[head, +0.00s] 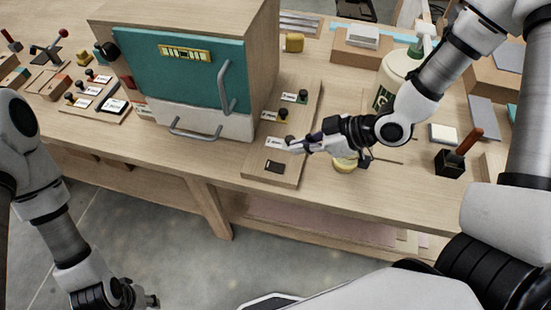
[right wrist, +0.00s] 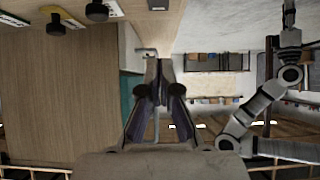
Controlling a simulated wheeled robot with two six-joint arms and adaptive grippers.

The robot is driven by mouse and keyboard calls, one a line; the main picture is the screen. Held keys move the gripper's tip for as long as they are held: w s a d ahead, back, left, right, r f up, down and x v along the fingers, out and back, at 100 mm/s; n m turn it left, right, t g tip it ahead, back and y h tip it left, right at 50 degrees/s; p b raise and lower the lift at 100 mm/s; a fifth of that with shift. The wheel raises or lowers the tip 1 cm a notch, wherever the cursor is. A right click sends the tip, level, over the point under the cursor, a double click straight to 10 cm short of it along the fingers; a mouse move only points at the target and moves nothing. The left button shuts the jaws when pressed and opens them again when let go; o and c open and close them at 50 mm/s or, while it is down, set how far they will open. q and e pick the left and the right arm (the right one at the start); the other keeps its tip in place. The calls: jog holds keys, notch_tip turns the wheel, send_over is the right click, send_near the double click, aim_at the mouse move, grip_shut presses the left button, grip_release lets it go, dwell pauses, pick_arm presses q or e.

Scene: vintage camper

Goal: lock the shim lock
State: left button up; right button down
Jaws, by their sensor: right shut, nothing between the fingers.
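A light wooden panel (head: 265,178) lies on the bench right of the teal-fronted cabinet. It carries small labels, dark knobs (head: 303,96) and a black square piece (head: 274,166). I cannot read which part is the shim lock. My right gripper (head: 291,146) is shut and empty over the panel, close to a white label and a dark knob (head: 281,114); contact cannot be told. In the right wrist view its fingers (right wrist: 158,75) meet, and dark knobs (right wrist: 55,22) show at upper left. My left gripper (head: 148,298) is low at the bottom left, away from the bench; its jaws are unclear.
The teal-fronted cabinet (head: 190,78) with grey handles stands left of the panel. A white canister (head: 400,80) and a black holder with a wooden-handled tool (head: 449,163) stand to the right. A board with more knobs (head: 95,108) lies left. The bench's front edge is mostly clear.

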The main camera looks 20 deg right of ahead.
jog(key=p, duration=0.1)
send_over(266, 164)
jog(key=s+d, duration=0.1)
jog(key=d, duration=0.2)
jog(key=f, duration=0.4)
jog(key=shift+s+a+f, duration=0.15)
jog(key=shift+s+a, duration=0.05)
jog(key=shift+a, duration=0.05)
jog(key=f, duration=0.1)
jog(key=f+p, duration=0.1)
jog(key=f, duration=0.1)
jog(key=shift+w+a+f, duration=0.1)
jog(key=shift+a+f, duration=0.1)
jog(key=shift+a, duration=0.05)
jog(key=shift+d+f, duration=0.1)
jog(key=shift+f, duration=0.2)
jog(key=shift+f+b, duration=0.4)
jog(key=shift+r, duration=0.2)
